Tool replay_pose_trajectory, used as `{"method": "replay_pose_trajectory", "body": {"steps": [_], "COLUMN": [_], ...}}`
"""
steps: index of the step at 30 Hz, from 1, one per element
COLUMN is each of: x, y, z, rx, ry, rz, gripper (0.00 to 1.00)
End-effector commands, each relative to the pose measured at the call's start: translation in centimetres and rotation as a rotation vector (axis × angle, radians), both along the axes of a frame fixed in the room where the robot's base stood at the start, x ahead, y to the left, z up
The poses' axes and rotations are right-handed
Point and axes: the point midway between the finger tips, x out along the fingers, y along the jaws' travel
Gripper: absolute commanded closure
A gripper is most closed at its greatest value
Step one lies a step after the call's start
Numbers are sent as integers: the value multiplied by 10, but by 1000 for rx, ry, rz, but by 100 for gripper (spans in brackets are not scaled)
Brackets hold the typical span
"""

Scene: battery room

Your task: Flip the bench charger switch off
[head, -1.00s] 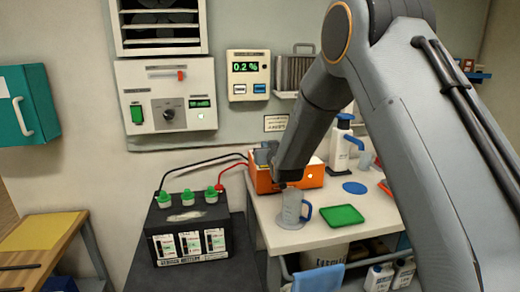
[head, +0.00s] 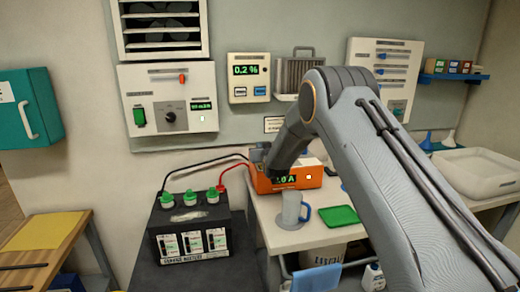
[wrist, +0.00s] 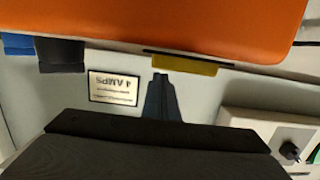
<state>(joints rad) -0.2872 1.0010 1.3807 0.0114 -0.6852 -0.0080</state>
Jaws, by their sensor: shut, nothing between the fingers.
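The orange bench charger (head: 262,183) stands at the back left of the white bench, its front partly covered by my arm. Its green display (head: 285,179) shows digits ending in "A", and a small pale light glows to the right. In the wrist view the charger (wrist: 180,25) fills the top. A yellow piece with a dark strip (wrist: 190,64) sits at its edge; I cannot tell whether this is the switch or how it is set. My gripper (wrist: 160,80) is shut and empty, its tips close to the yellow piece; contact cannot be told. It also shows in the head view (head: 262,157).
A black battery (head: 190,230) with red and black leads stands left of the bench. An upside-down "4 AMPS" sign (wrist: 115,87) is on the wall. A control panel (head: 170,98) hangs above.

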Motion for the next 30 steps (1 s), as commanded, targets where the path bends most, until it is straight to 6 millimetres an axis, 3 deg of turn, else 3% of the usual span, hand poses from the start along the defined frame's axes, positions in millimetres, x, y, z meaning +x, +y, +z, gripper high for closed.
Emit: {"method": "replay_pose_trajectory", "body": {"steps": [9, 30], "x": [2, 6], "y": [1, 2], "z": [-20, -30], "rx": [1, 1], "ry": [-2, -4], "rz": [0, 0], "gripper": [100, 100]}}
